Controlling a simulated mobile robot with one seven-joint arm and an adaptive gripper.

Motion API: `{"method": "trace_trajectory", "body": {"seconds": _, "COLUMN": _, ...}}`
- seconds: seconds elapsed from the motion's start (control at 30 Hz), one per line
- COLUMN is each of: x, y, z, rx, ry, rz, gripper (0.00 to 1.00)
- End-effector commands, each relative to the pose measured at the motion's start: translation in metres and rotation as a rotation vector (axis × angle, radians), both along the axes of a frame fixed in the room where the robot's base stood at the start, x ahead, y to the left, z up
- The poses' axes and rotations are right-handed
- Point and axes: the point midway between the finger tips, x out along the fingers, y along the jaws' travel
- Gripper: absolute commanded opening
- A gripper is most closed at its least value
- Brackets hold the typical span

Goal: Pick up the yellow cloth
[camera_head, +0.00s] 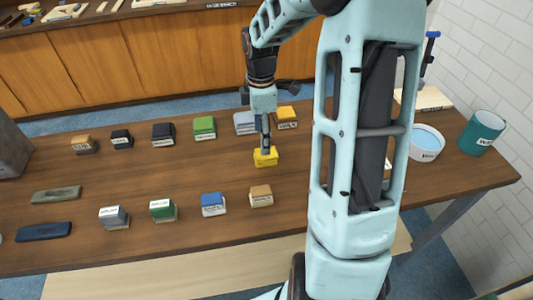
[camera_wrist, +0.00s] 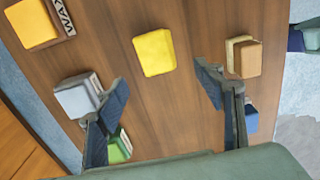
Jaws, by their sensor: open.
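The yellow cloth (camera_head: 267,158) is a small folded yellow block lying on the wooden table, right of the middle. In the wrist view the yellow cloth (camera_wrist: 154,52) lies beyond the fingertips, roughly centred between them and clear of both. My gripper (camera_head: 264,146) points down over the cloth in the head view and overlaps its upper part there. In the wrist view my gripper (camera_wrist: 162,88) is open, with nothing between its fingers. I cannot tell the exact height above the cloth.
Around it on the table (camera_head: 130,185) are other folded blocks: orange (camera_head: 286,117), grey (camera_head: 245,123), green (camera_head: 204,127), tan (camera_head: 261,196) and blue (camera_head: 213,204). A bowl (camera_head: 426,143) and a teal can (camera_head: 482,132) stand at the right. Bare wood surrounds the yellow cloth.

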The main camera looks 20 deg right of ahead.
Motion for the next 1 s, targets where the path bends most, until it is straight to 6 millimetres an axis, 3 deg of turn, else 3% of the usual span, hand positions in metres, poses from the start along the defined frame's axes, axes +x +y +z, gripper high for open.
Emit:
{"method": "trace_trajectory", "body": {"seconds": 0.1, "x": 0.0, "y": 0.0, "z": -0.019, "rx": 0.001, "ry": 0.001, "rz": -0.001, "gripper": 0.62}}
{"method": "trace_trajectory", "body": {"seconds": 0.37, "x": 0.0, "y": -0.003, "z": -0.04, "rx": 0.001, "ry": 0.001, "rz": -0.004, "gripper": 0.62}}
{"method": "trace_trajectory", "body": {"seconds": 0.63, "x": 0.0, "y": -0.011, "z": -0.077, "rx": 0.001, "ry": -0.001, "rz": -0.004, "gripper": 0.62}}
{"method": "trace_trajectory", "body": {"seconds": 0.97, "x": 0.0, "y": -0.012, "z": -0.084, "rx": 0.0, "ry": -0.003, "rz": -0.005, "gripper": 0.62}}
{"method": "trace_trajectory", "body": {"seconds": 1.0, "x": 0.0, "y": -0.012, "z": -0.084, "rx": 0.0, "ry": -0.003, "rz": -0.005, "gripper": 0.58}}
